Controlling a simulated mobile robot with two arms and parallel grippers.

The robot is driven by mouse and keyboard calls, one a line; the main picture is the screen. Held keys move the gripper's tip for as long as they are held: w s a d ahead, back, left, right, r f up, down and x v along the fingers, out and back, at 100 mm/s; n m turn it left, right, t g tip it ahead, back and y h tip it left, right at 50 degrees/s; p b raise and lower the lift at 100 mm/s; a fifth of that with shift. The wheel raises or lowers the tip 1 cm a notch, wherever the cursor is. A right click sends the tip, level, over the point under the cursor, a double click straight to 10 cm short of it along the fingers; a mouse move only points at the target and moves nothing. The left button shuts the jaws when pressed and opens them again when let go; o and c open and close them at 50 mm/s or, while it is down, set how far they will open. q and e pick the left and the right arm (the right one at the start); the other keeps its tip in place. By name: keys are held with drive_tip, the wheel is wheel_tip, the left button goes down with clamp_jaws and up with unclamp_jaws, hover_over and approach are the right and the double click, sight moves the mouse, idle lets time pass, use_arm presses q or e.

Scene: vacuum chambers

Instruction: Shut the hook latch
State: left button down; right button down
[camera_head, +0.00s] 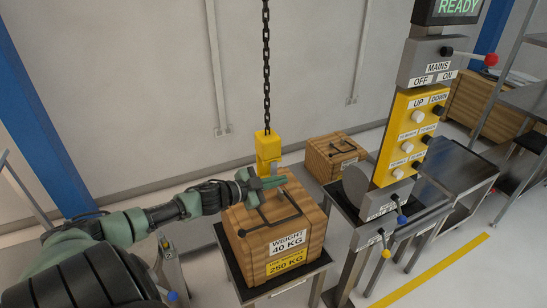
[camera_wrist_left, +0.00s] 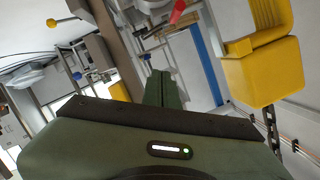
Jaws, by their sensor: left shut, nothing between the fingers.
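The yellow hook block (camera_head: 268,147) hangs on a black chain over the back of a wooden crate (camera_head: 255,226). My left gripper (camera_head: 276,183) is shut and empty, just in front of and below the block, low over the crate's top. In the left wrist view its closed fingers (camera_wrist_left: 160,88) show at the middle, and the yellow block (camera_wrist_left: 265,70) is at the right, apart from them. That view is roughly upside down, with the chain (camera_wrist_left: 272,132) below the block. I cannot make out the latch or its position. My right gripper is not in view.
Black bars (camera_head: 270,216) stand on the crate, close to my gripper. The crate rests on a dark stand. Right of it are a yellow control panel (camera_head: 408,135) and levers with blue and yellow knobs (camera_head: 386,253). Another crate (camera_head: 335,156) stands behind.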

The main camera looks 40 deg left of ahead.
use_arm(q)
wheel_tip(320, 180, down, 7)
drive_tip(key=w+a+m+t+y+b, duration=0.1)
drive_tip(key=a+m+t+b, duration=0.1)
drive_tip(key=m+b, duration=0.6)
drive_tip(key=shift+a+b, duration=0.35)
drive_tip(key=shift+b, duration=0.95)
drive_tip(key=shift+r, duration=0.1)
